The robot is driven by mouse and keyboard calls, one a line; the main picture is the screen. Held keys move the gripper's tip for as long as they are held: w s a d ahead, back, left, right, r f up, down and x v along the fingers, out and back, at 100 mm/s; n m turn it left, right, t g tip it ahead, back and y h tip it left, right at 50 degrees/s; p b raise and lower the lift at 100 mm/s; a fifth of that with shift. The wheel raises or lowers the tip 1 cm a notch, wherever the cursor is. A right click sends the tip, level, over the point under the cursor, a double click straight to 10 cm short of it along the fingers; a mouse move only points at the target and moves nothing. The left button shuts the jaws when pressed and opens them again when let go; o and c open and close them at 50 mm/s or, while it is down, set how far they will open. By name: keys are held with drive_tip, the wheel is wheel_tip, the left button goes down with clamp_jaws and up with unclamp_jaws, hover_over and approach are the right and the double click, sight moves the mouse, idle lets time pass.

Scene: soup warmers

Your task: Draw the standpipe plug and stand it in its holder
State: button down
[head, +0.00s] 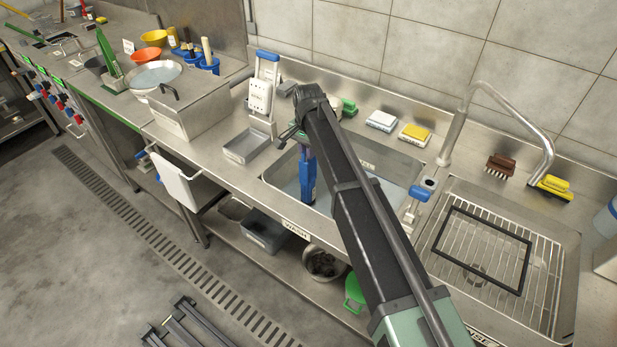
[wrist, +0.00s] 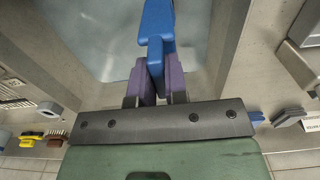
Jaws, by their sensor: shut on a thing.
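The blue piece also shows below the fingers in the head view (head: 308,182). It looks like the handle of the standpipe plug; a pipe or plug end below it cannot be made out. A grey fitting with a blue top (head: 420,193) stands on the strip between the sinks. I cannot tell which fitting is the plug's holder.
A white dispenser with a blue top (head: 260,97) and a grey tray (head: 246,147) stand left of the sink. Sponges (head: 414,133) line the back ledge. The right sink holds a wire rack (head: 455,255) below a curved tap (head: 548,150).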

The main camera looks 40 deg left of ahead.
drive_tip(key=shift+r+p, duration=0.45)
drive_tip(key=shift+r, duration=0.1)
drive_tip(key=shift+r+p, duration=1.45)
